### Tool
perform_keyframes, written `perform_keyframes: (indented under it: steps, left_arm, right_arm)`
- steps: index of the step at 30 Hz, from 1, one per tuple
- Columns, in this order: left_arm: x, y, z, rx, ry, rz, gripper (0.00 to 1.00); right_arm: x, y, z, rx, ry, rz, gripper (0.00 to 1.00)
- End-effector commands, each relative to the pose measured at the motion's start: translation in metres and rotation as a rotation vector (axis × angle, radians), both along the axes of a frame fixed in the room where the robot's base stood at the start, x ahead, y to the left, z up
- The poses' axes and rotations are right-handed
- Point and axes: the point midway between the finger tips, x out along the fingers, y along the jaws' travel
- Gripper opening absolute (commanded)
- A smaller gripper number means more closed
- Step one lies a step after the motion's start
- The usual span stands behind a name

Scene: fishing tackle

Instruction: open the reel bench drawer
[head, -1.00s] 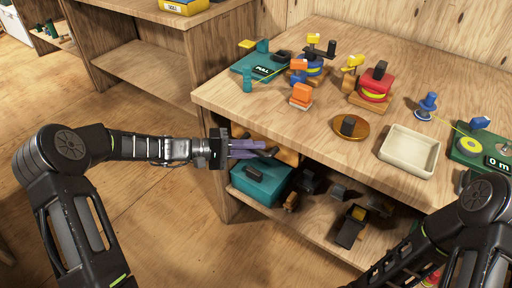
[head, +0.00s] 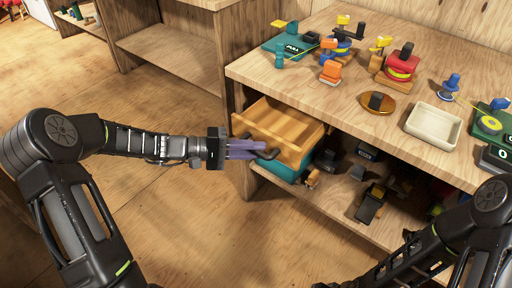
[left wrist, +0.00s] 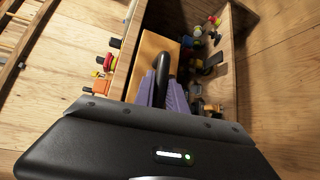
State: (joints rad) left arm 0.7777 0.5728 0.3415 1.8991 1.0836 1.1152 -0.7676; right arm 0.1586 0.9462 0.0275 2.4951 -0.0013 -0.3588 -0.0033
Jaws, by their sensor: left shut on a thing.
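The reel bench drawer (head: 283,128) is a wooden box under the left end of the bench top. It stands pulled out, and its bare inside shows from above in the head view. My left gripper (head: 262,150) is at its front, with purple fingers shut on the dark drawer handle (head: 273,152). The handle (left wrist: 163,75) also shows between the fingers in the left wrist view. A teal box (head: 287,170) is partly hidden below the drawer. My right arm shows at the lower right, but its gripper is out of view.
The bench top (head: 300,88) carries reels, a white tray (head: 433,125), an orange block (head: 331,72) and a round brown dish (head: 375,104). Several dark items stand on the lower shelf (head: 337,205). The floor left of the bench is clear.

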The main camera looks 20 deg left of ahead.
Motion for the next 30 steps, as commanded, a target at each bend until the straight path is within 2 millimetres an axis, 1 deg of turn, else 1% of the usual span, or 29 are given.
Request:
perform_keyframes:
  steps: [2, 3, 10, 11, 20, 23, 26, 30]
  left_arm:
    - [0.0, -0.001, 0.0, 0.0, 0.0, -0.002, 0.0]
    - [0.0, -0.001, 0.0, 0.0, 0.0, -0.002, 0.18]
    - [0.0, -0.001, 0.0, 0.0, 0.0, -0.001, 0.37]
    - [0.0, -0.001, 0.0, 0.0, 0.0, -0.001, 0.38]
    - [-0.001, 0.002, 0.0, 0.001, 0.0, 0.0, 0.38]
    - [-0.003, 0.01, 0.001, 0.002, 0.001, 0.002, 0.38]
    - [-0.008, 0.022, 0.003, 0.003, 0.0, 0.003, 0.38]
    - [-0.017, 0.044, 0.007, 0.001, 0.001, 0.003, 0.38]
  right_arm:
    - [0.0, 0.0, 0.0, 0.0, 0.0, 0.0, 0.67]
    - [0.0, 0.0, 0.0, 0.0, 0.0, 0.0, 0.67]
    - [0.0, 0.0, 0.0, 0.0, 0.0, 0.0, 0.67]
    - [0.0, 0.0, 0.0, 0.0, 0.0, 0.0, 0.67]
    - [0.0, 0.0, 0.0, 0.0, 0.0, 0.0, 0.67]
    - [0.0, 0.0, 0.001, 0.0, 0.0, 0.0, 0.67]
    - [0.0, 0.0, 0.002, 0.0, 0.0, 0.0, 0.67]
    - [0.0, 0.0, 0.004, 0.0, 0.0, 0.0, 0.67]
